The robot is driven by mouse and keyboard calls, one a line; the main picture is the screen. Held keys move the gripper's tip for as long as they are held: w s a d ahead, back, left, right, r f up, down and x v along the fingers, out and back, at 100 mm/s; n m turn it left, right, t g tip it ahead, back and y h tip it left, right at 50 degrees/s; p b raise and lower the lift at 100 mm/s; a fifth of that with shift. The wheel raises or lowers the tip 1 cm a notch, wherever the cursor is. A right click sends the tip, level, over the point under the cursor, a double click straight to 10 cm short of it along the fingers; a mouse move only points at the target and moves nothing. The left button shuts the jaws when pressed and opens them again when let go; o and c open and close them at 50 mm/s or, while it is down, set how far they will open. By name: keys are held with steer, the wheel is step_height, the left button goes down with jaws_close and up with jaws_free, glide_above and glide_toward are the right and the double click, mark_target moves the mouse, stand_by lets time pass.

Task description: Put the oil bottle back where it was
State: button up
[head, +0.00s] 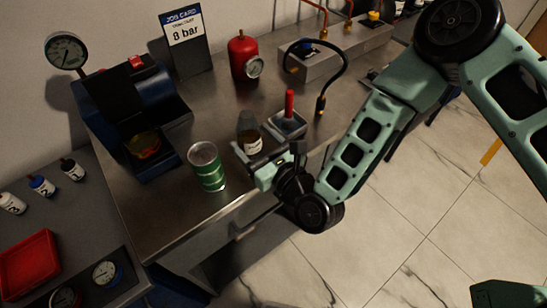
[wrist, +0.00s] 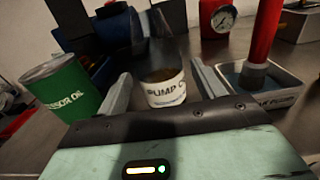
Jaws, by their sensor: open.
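The oil bottle (head: 249,141) is a small, dark, see-through bottle with a pale label, upright on the steel bench. In the wrist view its label (wrist: 166,92) reads "PUMP O", the rest cut off. My gripper (head: 266,165) is at the bench's front edge, just in front of the bottle. In the wrist view my gripper (wrist: 163,88) is open, with one finger to each side of the bottle. I cannot tell if either finger touches it. A green can (head: 207,170) marked as oil stands left of the bottle; it also shows in the wrist view (wrist: 62,90).
A grey tray (head: 275,131) with a red-handled tool (head: 289,105) stands right behind the bottle. A blue machine (head: 130,120) stands at left, a red gauged cylinder (head: 242,58) behind. A job card (head: 184,38) reads 8 bar. Bare bench lies between the can and cylinder.

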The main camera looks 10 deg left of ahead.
steer(key=s+d+n+g+h+b, duration=0.15)
steer(key=s+d+n+g, duration=0.5)
steer(key=n, duration=0.75)
steer(key=s+d+r+n+g+h, duration=0.1)
steer(key=s+d+r+n+h, duration=0.2)
steer(key=d+n, duration=0.3)
steer(key=s+d+r+n+g+h, duration=0.2)
steer(key=s+d+r+n+h, duration=0.1)
steer(key=d+n, duration=0.4)
steer(key=s+d+r+n+g+h, duration=0.2)
steer(key=s+d+r+n+h, duration=0.1)
steer(key=d+r+n+h, duration=0.2)
step_height(320, 180, up, 2)
steer(key=shift+s+d+r+n+h+b, duration=0.1)
steer(key=shift+s+d+n+h+b, duration=0.2)
steer(key=shift+d+n, duration=0.7)
steer(key=shift+d, duration=0.1)
steer(key=shift+c, duration=0.3)
